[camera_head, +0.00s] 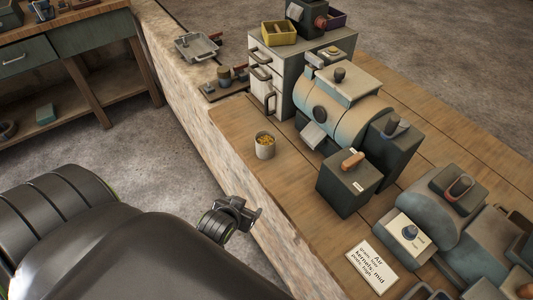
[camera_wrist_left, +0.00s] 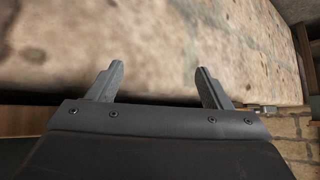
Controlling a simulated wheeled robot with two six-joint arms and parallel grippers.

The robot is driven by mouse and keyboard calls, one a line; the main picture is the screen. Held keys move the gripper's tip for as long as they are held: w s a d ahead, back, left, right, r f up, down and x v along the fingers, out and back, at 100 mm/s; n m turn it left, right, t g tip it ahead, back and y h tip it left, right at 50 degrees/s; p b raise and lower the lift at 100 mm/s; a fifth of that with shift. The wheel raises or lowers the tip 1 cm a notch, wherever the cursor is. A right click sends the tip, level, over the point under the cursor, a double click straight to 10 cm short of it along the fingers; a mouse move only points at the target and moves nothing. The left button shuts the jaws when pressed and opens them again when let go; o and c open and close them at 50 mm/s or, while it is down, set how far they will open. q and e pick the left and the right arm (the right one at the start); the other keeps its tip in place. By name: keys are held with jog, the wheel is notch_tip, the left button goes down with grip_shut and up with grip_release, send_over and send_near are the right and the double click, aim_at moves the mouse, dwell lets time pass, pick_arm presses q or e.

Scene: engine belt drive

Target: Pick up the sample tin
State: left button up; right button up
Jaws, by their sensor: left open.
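The sample tin (camera_head: 264,145) is a small, light, round tin with yellow-brown grains in its open top. It stands upright on the wooden bench top (camera_head: 234,124), left of the machine. My left gripper (camera_head: 256,213) is below and in front of the tin, beside the bench's stone side, and apart from the tin. In the left wrist view, the two fingers of this gripper (camera_wrist_left: 160,82) are spread with nothing between them. A mottled stone surface fills the view beyond them, and the tin does not show there. My right gripper is not in view.
A machine with a rounded beige housing (camera_head: 345,105) and a dark box (camera_head: 346,184) stand right of the tin. A small cabinet (camera_head: 286,70) stands behind it. A printed card (camera_head: 372,266) lies nearer on the bench. The wood around the tin is clear.

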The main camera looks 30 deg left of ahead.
pick_arm(q)
notch_tip(320, 180, up, 9)
jog(key=t+b, duration=0.2)
jog(key=b, duration=0.1)
jog(key=n+t+y, duration=0.1)
jog(key=t, duration=0.1)
send_near(269, 141)
jog(key=x, duration=0.2)
jog(key=shift+w+f, duration=0.15)
jog(key=shift+f, duration=0.2)
jog(key=shift+x, duration=2.95)
jog(key=shift+a+r, duration=0.1)
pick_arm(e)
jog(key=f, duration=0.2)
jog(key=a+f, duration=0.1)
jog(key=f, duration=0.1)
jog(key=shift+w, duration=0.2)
pick_arm(q)
jog(key=shift+c, duration=0.2)
jog(key=c, duration=0.9)
jog(key=shift+t, duration=0.3)
jog(key=shift+c, duration=1)
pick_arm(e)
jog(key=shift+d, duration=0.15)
pick_arm(q)
notch_tip(269, 141, up, 10)
jog(key=p, duration=0.1)
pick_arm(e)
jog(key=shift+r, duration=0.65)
